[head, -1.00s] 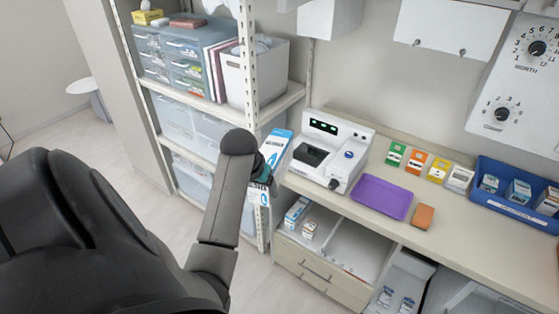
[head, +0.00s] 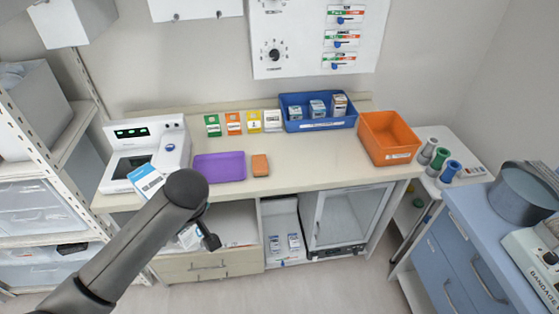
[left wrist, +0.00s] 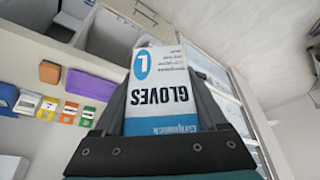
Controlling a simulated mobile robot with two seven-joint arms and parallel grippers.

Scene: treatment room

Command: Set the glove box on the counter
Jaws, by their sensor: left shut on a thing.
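The glove box (head: 147,181) is white and blue; in the head view part of it shows beside my left arm, overlapping the front of the white device. In the left wrist view the glove box (left wrist: 160,88), marked "GLOVES" and "L", sits between the dark fingers of my left gripper (left wrist: 165,105), which is shut on it. In the head view my arm hides most of that gripper. The counter (head: 310,158) is a pale worktop along the wall, with bare surface in its middle. My right gripper is not in view.
On the counter stand a white device (head: 145,145), a purple tray (head: 219,168), an orange-brown block (head: 260,165), several coloured cards (head: 233,123), a blue bin (head: 290,112) and an orange bin (head: 390,137). A shelf rack is at left, a blue cabinet (head: 440,265) at right.

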